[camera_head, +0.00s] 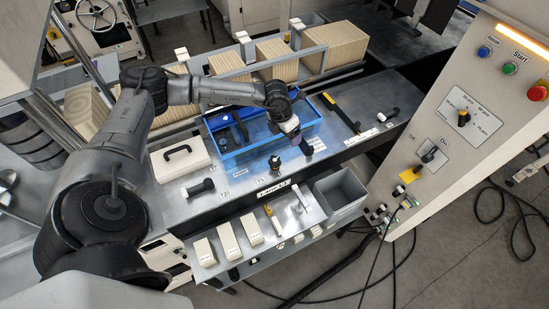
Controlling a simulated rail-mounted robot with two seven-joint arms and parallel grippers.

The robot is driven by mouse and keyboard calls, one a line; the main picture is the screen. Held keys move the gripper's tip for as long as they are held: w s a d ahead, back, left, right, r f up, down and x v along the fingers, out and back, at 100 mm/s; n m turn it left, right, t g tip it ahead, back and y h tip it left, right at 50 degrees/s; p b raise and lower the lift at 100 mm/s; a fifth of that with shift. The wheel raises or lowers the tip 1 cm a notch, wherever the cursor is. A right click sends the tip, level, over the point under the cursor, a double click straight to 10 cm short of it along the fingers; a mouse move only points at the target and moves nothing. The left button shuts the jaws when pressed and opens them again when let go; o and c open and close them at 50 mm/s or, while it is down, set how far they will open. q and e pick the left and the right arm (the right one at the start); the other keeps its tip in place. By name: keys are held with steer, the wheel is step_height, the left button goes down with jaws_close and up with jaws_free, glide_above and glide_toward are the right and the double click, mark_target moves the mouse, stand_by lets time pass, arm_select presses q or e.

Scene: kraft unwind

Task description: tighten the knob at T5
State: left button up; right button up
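My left arm comes in from the left and reaches across the bench over the blue tray (262,137). My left gripper (294,132) points down at the tray's front right edge; its fingers are too small to tell whether they are open or shut. A dark upright knob (275,162) stands on the metal bench in front of the tray, beside a small label (261,180) that seems to read T5. The gripper is above and to the right of this knob, apart from it. My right gripper is out of view.
A black-handled tool (201,187) and a white case (181,158) lie left on the bench. A long black bar (341,114) lies right. A grey bin (340,195) and white boxes (228,242) stand on the lower front shelf. A control panel (470,110) rises at right.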

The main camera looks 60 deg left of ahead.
mark_target(276, 159)
arm_select(q)
steer(key=s+f+p, duration=0.1)
steer(key=f, duration=0.3)
steer(key=s+a+f+n+g+p, duration=0.1)
steer(key=f, duration=0.3)
steer(key=s+f+g+y+p, duration=0.1)
steer(key=f, duration=0.3)
steer(key=shift+s+a+f+n, duration=0.1)
steer(key=shift+s+a+n, duration=0.1)
steer(key=shift+n, duration=0.1)
steer(key=shift+f, duration=1)
steer(key=shift+c, duration=0.4)
steer(key=c, duration=0.7)
steer(key=shift+c, duration=0.7)
